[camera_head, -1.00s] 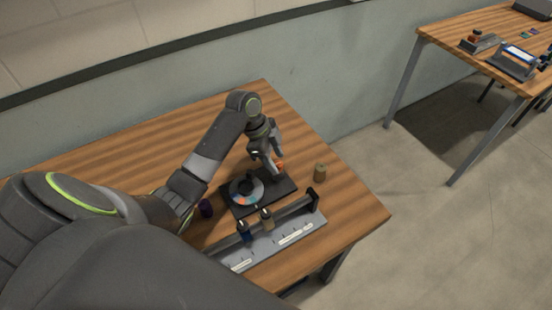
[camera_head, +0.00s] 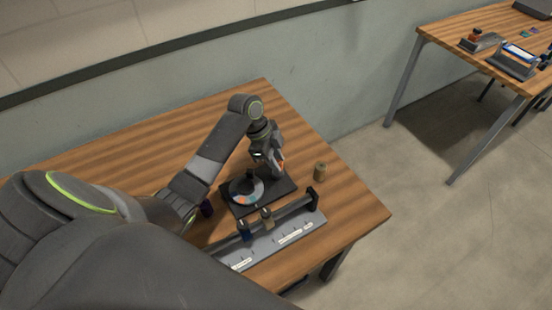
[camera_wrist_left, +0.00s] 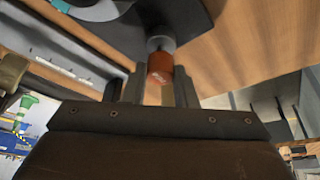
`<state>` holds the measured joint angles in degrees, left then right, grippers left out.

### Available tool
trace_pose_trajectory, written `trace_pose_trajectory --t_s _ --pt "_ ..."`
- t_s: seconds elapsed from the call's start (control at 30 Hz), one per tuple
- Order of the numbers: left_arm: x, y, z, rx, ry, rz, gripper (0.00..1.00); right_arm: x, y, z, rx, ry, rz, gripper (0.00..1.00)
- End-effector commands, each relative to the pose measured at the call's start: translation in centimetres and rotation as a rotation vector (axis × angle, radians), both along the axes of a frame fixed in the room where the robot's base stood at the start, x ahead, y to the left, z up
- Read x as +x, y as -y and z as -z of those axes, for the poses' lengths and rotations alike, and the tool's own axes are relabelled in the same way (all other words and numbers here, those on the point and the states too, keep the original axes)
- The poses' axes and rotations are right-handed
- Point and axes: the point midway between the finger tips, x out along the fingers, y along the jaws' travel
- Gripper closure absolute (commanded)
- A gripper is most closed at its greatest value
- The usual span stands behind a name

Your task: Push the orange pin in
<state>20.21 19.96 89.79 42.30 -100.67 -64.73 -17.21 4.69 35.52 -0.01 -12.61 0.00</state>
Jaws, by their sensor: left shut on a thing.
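The orange pin (camera_wrist_left: 160,68) is a short orange cylinder with a grey collar at its far end, beside a dark plate. My left gripper (camera_wrist_left: 150,88) has one finger on each side of it and is shut on it. In the head view my left gripper (camera_head: 279,168) is at the far right edge of the dark plate (camera_head: 286,187), and only a little orange shows there. A round grey disc (camera_head: 240,187) with orange and blue patches sits on that plate. The pin's far end is hard to make out. My right gripper is in neither view.
The table's back left is clear.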

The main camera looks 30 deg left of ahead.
Motion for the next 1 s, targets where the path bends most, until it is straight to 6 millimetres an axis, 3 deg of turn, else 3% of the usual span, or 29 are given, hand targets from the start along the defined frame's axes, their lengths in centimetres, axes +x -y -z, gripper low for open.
trace_pose_trajectory --t_s 0.13,0.37,0.4,0.57,0.87,1.0 --pt "0.0 0.0 1.6 -0.001 -0.003 -0.002 1.00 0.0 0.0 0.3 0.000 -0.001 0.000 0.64" --pt "0.0 0.0 1.6 -0.001 -0.001 -0.001 1.00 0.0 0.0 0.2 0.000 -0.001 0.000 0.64" --pt "0.0 0.0 1.6 -0.001 -0.001 -0.001 0.72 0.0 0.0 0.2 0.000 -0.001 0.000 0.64" --pt "0.0 0.0 1.6 -0.001 0.000 -0.001 0.53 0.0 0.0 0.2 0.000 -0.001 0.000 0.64" --pt "0.0 -0.1 1.4 0.000 0.001 0.000 0.53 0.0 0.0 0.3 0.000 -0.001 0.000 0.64" --pt "0.0 -0.6 0.2 0.001 0.005 0.000 0.53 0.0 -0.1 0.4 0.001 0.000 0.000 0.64"
